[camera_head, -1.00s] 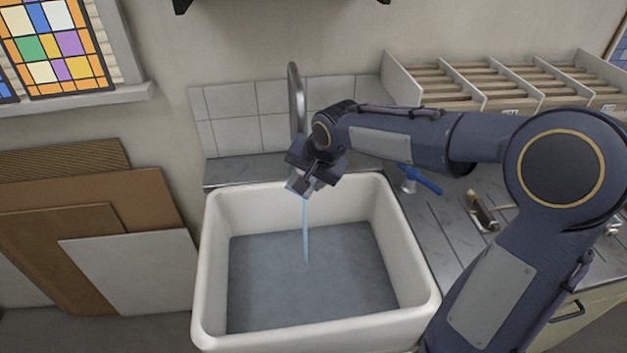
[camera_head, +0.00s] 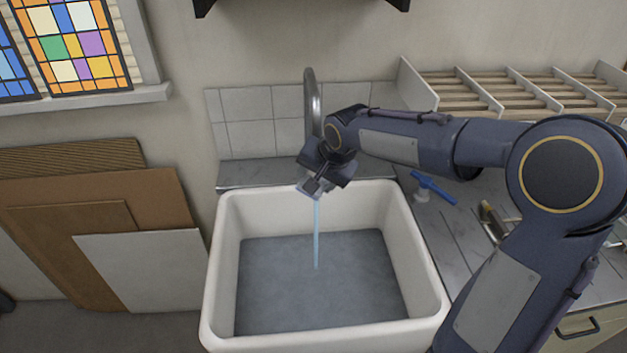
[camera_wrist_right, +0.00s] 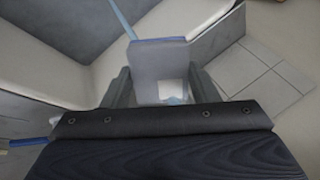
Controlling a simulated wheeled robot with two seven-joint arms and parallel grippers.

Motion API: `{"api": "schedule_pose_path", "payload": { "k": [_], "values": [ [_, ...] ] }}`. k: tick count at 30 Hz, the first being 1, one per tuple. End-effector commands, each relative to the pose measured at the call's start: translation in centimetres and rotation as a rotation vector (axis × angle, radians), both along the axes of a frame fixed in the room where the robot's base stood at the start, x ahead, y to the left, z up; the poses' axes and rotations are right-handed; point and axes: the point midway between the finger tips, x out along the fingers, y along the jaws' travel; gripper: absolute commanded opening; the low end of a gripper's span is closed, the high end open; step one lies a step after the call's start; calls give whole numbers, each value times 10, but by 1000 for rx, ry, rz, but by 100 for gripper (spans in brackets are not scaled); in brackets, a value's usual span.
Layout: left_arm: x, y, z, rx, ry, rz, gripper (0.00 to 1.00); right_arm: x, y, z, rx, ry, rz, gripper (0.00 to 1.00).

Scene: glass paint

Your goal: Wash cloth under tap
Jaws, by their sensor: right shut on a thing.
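My right gripper (camera_head: 314,190) is beneath the tap (camera_head: 313,98), over the back of the white sink (camera_head: 212,290). It is shut on a small pale grey cloth (camera_head: 309,194). In the wrist view the cloth (camera_wrist_right: 158,58) shows as a flat grey piece between the fingers (camera_wrist_right: 162,88), with a lighter patch low on it. A thin blue stream of water (camera_head: 317,240) runs down below the gripper into the sink. The wrist view also shows the stream (camera_wrist_right: 123,20) beyond the cloth. The tap's outlet is hidden by my gripper. My left gripper is out of view.
A blue-handled tool (camera_head: 433,187) and a brush-like tool (camera_head: 491,220) lie on the grey counter (camera_head: 425,228) right of the sink. A slatted rack (camera_head: 500,90) stands behind them. Boards (camera_head: 140,268) lean on the wall at left. The sink's interior is clear.

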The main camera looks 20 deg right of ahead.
Motion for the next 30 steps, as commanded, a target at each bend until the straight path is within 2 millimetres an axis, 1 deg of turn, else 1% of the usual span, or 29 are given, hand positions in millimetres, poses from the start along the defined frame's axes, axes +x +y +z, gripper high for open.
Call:
{"api": "schedule_pose_path", "payload": {
  "k": [6, 13, 24, 30],
  "values": [
    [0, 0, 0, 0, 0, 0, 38, 2, -8, 0, 0, -1, -1, 36],
    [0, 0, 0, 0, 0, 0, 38, 2, -9, 0, -1, -1, 0, 36],
    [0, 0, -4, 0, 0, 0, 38, 0, 1, 0, 0, -1, 1, 36],
    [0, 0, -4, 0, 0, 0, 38, -1, 3, 0, -1, -1, 0, 36]
  ]
}}
